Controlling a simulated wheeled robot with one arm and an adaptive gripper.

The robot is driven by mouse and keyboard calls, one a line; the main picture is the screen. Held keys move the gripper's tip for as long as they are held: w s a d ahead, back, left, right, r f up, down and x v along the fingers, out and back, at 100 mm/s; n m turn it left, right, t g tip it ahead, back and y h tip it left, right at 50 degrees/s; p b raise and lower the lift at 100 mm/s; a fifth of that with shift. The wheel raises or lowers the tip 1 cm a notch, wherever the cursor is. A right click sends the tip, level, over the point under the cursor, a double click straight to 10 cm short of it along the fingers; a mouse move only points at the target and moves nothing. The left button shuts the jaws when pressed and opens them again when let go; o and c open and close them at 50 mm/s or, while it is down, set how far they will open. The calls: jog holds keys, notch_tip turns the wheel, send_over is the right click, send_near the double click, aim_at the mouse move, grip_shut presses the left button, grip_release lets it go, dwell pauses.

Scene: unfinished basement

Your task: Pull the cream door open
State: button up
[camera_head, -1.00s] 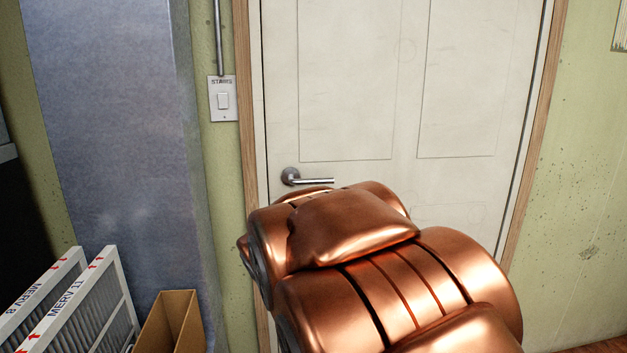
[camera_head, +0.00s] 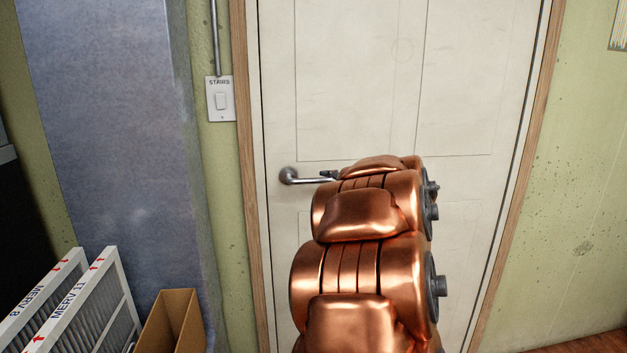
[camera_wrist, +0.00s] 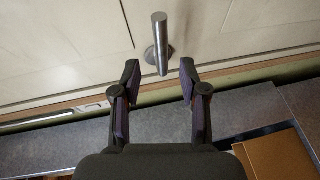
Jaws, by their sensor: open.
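The cream door (camera_head: 345,90) stands shut in its wooden frame. Its silver lever handle (camera_head: 306,180) is at the door's left side, with the free end pointing right. My gripper (camera_wrist: 160,72) is open, one dark finger on each side of the lever's near end. The fingers do not appear to touch it. In the head view my copper arm covers the lower middle of the door and most of the gripper; only a dark fingertip shows by the lever's right end.
A light switch plate (camera_head: 221,99) is on the green wall left of the door frame. A grey metal duct (camera_head: 110,130) stands farther left. White-framed filters (camera_head: 75,305) and a cardboard box (camera_head: 172,322) are at lower left.

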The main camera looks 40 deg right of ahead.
aim_at(315, 181)
jog(key=shift+w+f+n, duration=0.2)
jog(key=shift+w+n, duration=0.1)
jog(key=shift+x, duration=3.45)
jog(key=shift+c, duration=0.3)
grip_shut()
